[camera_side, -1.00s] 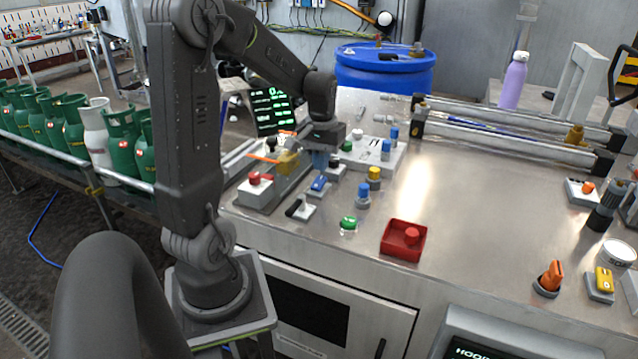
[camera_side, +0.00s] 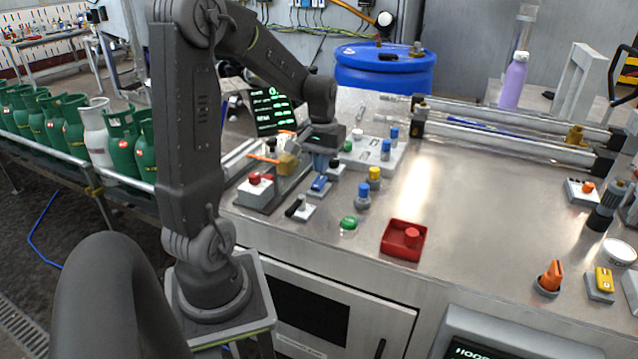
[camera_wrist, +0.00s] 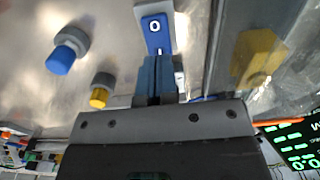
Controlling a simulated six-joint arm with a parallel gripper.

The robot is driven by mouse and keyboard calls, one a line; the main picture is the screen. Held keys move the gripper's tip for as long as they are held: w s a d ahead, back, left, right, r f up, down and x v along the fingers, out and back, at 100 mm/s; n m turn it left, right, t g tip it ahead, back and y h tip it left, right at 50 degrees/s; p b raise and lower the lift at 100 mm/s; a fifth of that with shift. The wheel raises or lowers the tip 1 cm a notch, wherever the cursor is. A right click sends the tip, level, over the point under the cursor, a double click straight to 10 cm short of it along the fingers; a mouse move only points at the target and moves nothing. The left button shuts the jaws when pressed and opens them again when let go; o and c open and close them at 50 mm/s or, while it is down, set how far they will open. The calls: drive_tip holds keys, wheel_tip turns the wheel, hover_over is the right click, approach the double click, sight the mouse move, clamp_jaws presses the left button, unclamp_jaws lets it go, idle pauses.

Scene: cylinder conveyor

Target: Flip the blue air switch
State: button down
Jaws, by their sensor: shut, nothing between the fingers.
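The blue air switch (camera_side: 319,184) is a small blue rocker on a pale base on the steel panel. In the wrist view the blue rocker (camera_wrist: 155,33) shows a white "0" at its far end and a white line mark near my fingertips. My gripper (camera_side: 320,172) points down right over the switch, with its blue fingers shut and nothing between them. In the wrist view the fingertips (camera_wrist: 157,60) overlap the near end of the rocker. I cannot tell whether they touch it. The fingers hide part of the near end.
A red tray (camera_side: 392,247) lies in front. The panel's middle right is clear.

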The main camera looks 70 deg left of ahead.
sight(322, 178)
drive_tip(key=shift+f, duration=1.05)
idle(0.4)
drive_tip(key=shift+r, duration=3.5)
drive_tip(key=shift+d, duration=0.1)
drive_tip(key=s+d+r+m+t, duration=0.1)
drive_tip(key=s+d+m+t, duration=0.1)
drive_tip(key=d, duration=0.6)
drive_tip(key=s+d+r+m+t, duration=0.1)
drive_tip(key=s+d+r+m, duration=0.1)
drive_tip(key=d, duration=0.6)
drive_tip(key=s+d+r+m+t, duration=0.1)
drive_tip(key=s+d+m+t, duration=0.1)
drive_tip(key=d+m, duration=0.3)
drive_tip(key=s+d, duration=0.1)
drive_tip(key=d, duration=0.2)
drive_tip(key=shift+s+r+t, duration=0.2)
drive_tip(key=shift+r+t, duration=0.1)
drive_tip(key=shift+r, duration=0.1)
